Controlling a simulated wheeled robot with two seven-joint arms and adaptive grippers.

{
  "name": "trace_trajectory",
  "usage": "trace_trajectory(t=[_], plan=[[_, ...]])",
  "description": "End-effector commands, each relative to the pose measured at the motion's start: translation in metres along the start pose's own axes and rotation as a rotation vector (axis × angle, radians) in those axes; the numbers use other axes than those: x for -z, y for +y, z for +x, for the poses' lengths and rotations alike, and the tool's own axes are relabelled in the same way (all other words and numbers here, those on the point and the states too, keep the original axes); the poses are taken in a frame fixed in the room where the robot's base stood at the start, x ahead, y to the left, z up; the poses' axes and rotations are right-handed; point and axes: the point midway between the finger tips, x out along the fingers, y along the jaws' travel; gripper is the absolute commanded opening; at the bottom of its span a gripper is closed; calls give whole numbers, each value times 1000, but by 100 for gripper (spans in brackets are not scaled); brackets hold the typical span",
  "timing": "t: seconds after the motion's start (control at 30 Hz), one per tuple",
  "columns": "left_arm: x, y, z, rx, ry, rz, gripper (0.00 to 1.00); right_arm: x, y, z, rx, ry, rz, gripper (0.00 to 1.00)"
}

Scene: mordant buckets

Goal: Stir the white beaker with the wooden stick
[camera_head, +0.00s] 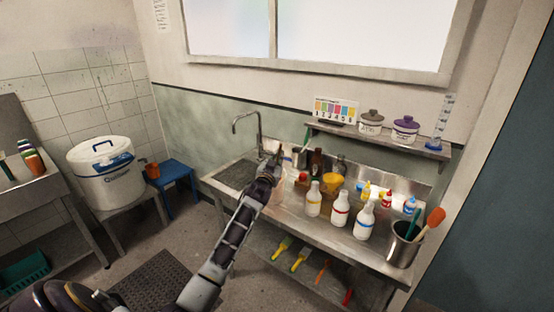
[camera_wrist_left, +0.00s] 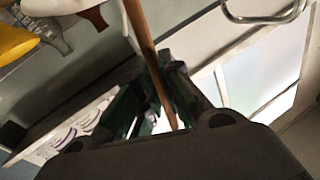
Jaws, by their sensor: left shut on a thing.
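My left gripper (camera_head: 272,166) is above the steel counter between the sink and the bottles. In the left wrist view its fingers (camera_wrist_left: 158,95) are shut on the brown wooden stick (camera_wrist_left: 146,38), which runs up between them to the top edge. The stick is too small to make out in the head view. I cannot clearly pick out the white beaker; a pale vessel (camera_head: 299,156) stands just right of the gripper, partly hidden. A white rounded thing (camera_wrist_left: 60,5) is cut off in the left wrist view. My right gripper is not in view.
A steel pot (camera_head: 403,244) with utensils is at the right end. A tap (camera_head: 236,124) rises over the sink (camera_head: 236,175) at left. A shelf (camera_head: 380,138) overhangs the back.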

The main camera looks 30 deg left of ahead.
Motion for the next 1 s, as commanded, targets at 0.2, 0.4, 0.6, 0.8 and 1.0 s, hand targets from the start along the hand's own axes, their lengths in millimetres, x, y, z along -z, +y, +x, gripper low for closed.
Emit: trace_trajectory(t=[0.2,0.4,0.6,0.8,1.0], plan=[[0,0,0,0,0,0,0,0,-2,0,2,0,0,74],[7,0,0,0,1,-1,0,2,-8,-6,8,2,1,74],[19,0,0,0,1,-1,0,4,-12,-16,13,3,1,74],[30,0,0,0,2,-1,0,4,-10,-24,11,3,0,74],[41,0,0,0,2,-1,0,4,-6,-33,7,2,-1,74]])
